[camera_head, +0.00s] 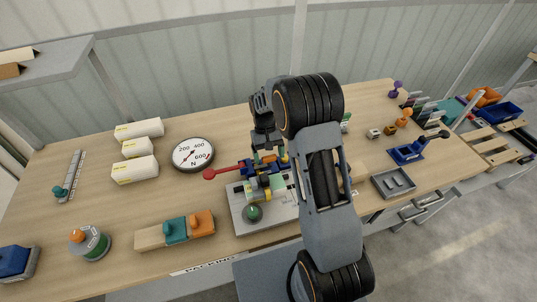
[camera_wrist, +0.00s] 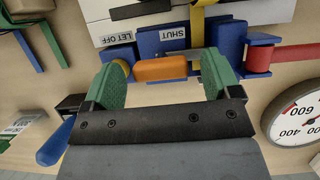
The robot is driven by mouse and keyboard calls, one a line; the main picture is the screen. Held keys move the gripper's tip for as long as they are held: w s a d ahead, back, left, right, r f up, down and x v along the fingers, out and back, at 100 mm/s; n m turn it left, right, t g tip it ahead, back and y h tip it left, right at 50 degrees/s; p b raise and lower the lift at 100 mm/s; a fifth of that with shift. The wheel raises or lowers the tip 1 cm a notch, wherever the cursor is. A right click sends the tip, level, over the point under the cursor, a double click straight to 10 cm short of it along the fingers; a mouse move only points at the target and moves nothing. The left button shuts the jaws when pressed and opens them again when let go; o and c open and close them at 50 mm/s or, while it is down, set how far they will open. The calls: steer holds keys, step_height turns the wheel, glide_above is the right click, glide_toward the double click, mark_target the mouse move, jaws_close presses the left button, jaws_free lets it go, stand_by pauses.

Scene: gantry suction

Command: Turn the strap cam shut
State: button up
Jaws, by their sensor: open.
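The strap cam has a blue body (camera_wrist: 146,42) with the labels "LET OFF" and "SHUT" and a yellow strap (camera_wrist: 197,28) beside the "SHUT" label. An orange bar (camera_wrist: 162,69) lies in front of the body, nearer the "SHUT" label. My gripper (camera_wrist: 162,82) is open, its two green fingers on either side of the orange bar; I cannot tell whether they touch it. In the head view my gripper (camera_head: 267,153) is over the blue body (camera_head: 250,167), and my arm hides part of the grey fixture plate (camera_head: 240,217).
A red lever (camera_head: 226,171) sticks out left of the cam. A wooden block with teal and orange parts (camera_head: 151,238) lies front left. Bare tabletop lies between them.

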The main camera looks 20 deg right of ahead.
steer(key=shift+r, duration=0.1)
steer(key=b+v, duration=0.1)
steer(key=v, duration=1.2)
steer(key=shift+w+r, duration=0.15)
steer(key=shift+r, duration=0.1)
steer(key=shift+w, duration=0.1)
steer(key=s+r+t, duration=0.2)
steer(key=s+t, duration=0.2)
steer(key=s, duration=0.7)
steer(key=s+r+t, duration=0.2)
steer(key=s+t, duration=0.2)
steer(key=s, duration=0.7)
steer(key=shift+s+t, duration=0.3)
steer(key=shift+s, duration=0.1)
steer(key=shift+c, duration=0.2)
